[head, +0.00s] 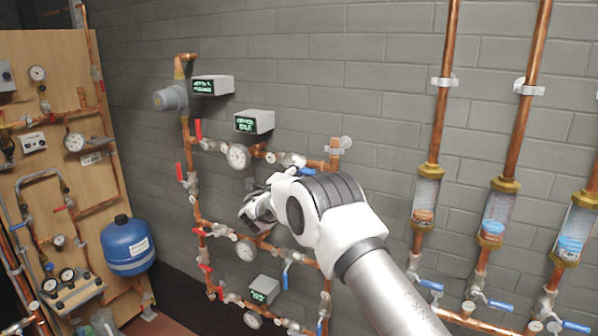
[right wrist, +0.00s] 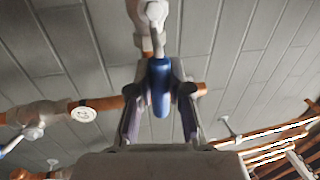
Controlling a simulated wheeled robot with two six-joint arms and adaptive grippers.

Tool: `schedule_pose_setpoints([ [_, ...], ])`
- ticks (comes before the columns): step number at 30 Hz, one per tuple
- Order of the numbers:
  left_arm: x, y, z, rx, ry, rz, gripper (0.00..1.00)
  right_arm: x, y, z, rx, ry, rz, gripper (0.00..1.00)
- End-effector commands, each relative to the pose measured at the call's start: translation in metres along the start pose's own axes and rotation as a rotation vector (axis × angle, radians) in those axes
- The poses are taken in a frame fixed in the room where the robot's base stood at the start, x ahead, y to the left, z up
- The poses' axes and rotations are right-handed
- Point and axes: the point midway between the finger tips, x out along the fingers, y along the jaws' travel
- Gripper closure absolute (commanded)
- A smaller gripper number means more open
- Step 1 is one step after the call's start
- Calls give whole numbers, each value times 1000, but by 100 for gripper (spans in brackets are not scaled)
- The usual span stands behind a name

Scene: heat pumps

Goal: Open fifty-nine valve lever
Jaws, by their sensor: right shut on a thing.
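My right gripper (head: 257,207) reaches to the middle of the copper pipework on the grey block wall. In the right wrist view its two fingers stand on either side of a blue valve lever (right wrist: 160,84) and are shut on it. The lever hangs from a silver valve body (right wrist: 150,14) at the top of that view. In the head view my gripper and wrist hide this lever. No number fifty-nine can be read on it. My left gripper is not in view.
Another blue lever (head: 305,171) sits just above my wrist. Round gauges (head: 238,157), red levers (head: 198,130) and display boxes (head: 254,122) surround the gripper. A blue tank (head: 128,245) stands left. Vertical copper pipes with flow meters (head: 425,200) rise right of my arm.

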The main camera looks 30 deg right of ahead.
Motion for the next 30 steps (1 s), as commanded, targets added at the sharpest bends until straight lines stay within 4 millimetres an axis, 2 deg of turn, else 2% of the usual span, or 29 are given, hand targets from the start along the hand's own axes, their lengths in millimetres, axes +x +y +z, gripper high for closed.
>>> schedule_pose_setpoints([
  [1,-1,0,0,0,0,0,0,2,-5,0,3,0,-7,100],
  [2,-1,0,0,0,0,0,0,2,-5,0,3,0,-7,75],
  [3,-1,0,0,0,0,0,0,2,-5,0,3,0,-7,60],
  [4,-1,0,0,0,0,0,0,1,-5,0,3,0,-6,56],
  [12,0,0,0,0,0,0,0,0,-2,0,2,-1,-3,56],
  [16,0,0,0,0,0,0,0,-10,-2,1,1,-2,-2,56],
  [20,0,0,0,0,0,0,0,-37,-2,2,-1,-5,-3,56],
  [27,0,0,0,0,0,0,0,-97,-2,1,0,-3,-4,56],
  [30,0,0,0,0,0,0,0,-111,-2,0,1,-1,-4,56],
])
